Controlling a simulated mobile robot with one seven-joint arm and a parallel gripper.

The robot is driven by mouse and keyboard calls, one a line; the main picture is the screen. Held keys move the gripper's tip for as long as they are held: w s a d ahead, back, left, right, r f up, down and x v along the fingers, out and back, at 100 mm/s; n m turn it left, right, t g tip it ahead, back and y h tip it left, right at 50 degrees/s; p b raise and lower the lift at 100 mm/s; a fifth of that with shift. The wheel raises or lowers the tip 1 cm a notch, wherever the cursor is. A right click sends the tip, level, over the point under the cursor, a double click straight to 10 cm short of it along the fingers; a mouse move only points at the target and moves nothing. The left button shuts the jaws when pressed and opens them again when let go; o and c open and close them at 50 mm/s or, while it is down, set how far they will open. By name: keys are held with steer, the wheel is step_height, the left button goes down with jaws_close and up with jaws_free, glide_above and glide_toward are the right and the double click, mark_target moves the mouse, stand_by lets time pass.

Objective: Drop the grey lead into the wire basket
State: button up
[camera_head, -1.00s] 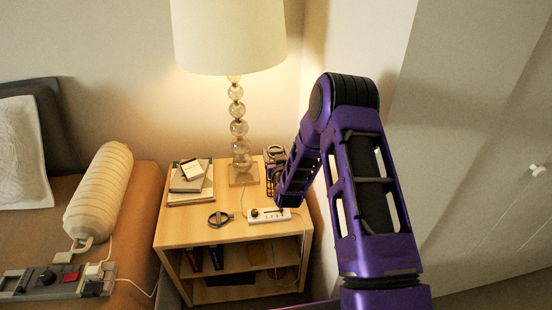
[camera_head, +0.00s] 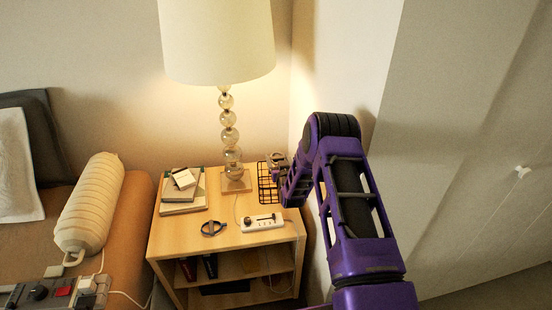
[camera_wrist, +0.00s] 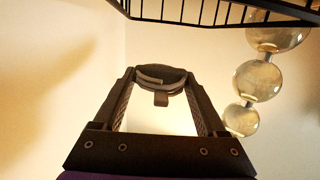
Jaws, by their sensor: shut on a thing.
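The wire basket (camera_head: 265,188) is a black grid at the right back of the wooden nightstand, partly hidden by my arm. Its wires also cross the top of the wrist view (camera_wrist: 215,12). My gripper (camera_head: 279,167) is at the basket, partly hidden by my own wrist. In the wrist view my gripper (camera_wrist: 160,88) is shut on the grey lead (camera_wrist: 161,77), a dark grey coiled bundle between the fingertips. The lead looks apart from the basket's wires there; I cannot tell its exact height over the basket.
Books (camera_head: 183,195) are stacked at left. The glass-ball lamp (camera_head: 229,135) stands close to the basket's left. The wall is close on the right.

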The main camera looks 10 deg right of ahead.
step_height(320, 180, down, 5)
steer(key=shift+b, duration=1.05)
steer(key=o, duration=1.4)
steer(key=shift+s, duration=0.1)
steer(key=s+r, duration=0.1)
steer(key=s, duration=0.4)
steer(key=s+p, duration=0.1)
steer(key=s, duration=0.5)
steer(key=s+r+p, duration=0.1)
steer(key=s, duration=0.5)
steer(key=shift+r, duration=0.3)
